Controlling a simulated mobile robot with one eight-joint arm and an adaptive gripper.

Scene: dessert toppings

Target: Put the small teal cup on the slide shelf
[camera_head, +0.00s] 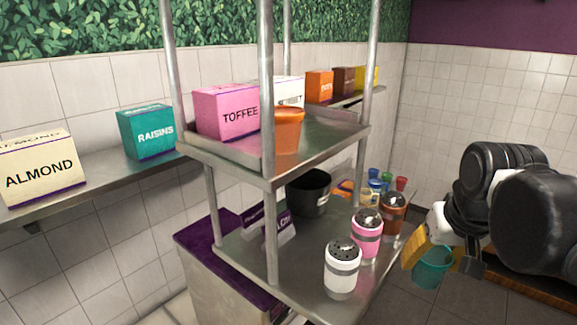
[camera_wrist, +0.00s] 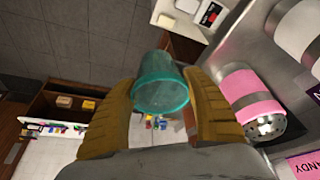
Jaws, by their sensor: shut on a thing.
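The teal cup (camera_head: 431,266) is held by my gripper (camera_head: 440,258) at the right of the head view, in the air beside the metal shelf unit. In the wrist view the teal cup (camera_wrist: 160,93) sits between the two yellow-brown fingers of my gripper (camera_wrist: 158,100), which are shut on it from both sides. Which surface is the slide shelf I cannot tell for sure; the metal unit has an upper shelf (camera_head: 335,137) and a lower shelf (camera_head: 312,262).
White (camera_head: 342,268), pink (camera_head: 367,235) and brown (camera_head: 392,213) shakers line the lower shelf's right edge, near my gripper. A black pot (camera_head: 309,192) and several small coloured cups stand farther back. An orange cup (camera_head: 287,131) and toffee box (camera_head: 226,110) are on the upper shelf.

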